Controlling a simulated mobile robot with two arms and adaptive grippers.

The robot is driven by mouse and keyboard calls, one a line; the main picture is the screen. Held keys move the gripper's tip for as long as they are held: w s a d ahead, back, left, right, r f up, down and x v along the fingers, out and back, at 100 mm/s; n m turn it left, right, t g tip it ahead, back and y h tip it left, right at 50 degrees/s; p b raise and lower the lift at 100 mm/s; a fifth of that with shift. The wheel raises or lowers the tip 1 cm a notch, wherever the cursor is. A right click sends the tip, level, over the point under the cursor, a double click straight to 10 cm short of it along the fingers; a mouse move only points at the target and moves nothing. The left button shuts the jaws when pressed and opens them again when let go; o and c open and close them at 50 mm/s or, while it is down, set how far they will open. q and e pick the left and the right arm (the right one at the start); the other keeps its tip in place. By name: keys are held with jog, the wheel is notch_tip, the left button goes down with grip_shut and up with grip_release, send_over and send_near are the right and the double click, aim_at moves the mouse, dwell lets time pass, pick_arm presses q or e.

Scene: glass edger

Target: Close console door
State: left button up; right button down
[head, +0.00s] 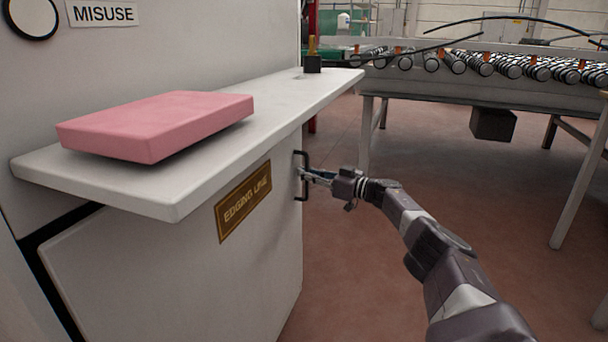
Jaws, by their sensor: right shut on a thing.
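The console door (200,275) is a pale grey panel with a brown "EDGING LINE" plate (244,201) on it. It hangs below a white shelf. A dark gap shows along its left edge, so it looks ajar; how far is hard to tell. A dark bar handle (304,196) stands upright at the door's right edge. My right gripper (309,174) is shut on the handle, its arm coming in from the lower right. The fingertips are small and partly hidden by the handle. My left gripper is not in view.
The white shelf (105,182) juts out above the door, with a pink block (155,122) on it and a small dark block with a post (312,63) at its far end. A roller conveyor (480,88) stands behind right. The reddish floor between is clear.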

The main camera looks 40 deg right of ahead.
jog(key=shift+w, duration=0.1)
jog(key=c, duration=2.3)
grip_release()
jog(key=shift+w+a+f, duration=0.1)
jog(key=shift+w+f, duration=0.05)
jog(key=shift+v, duration=6.1)
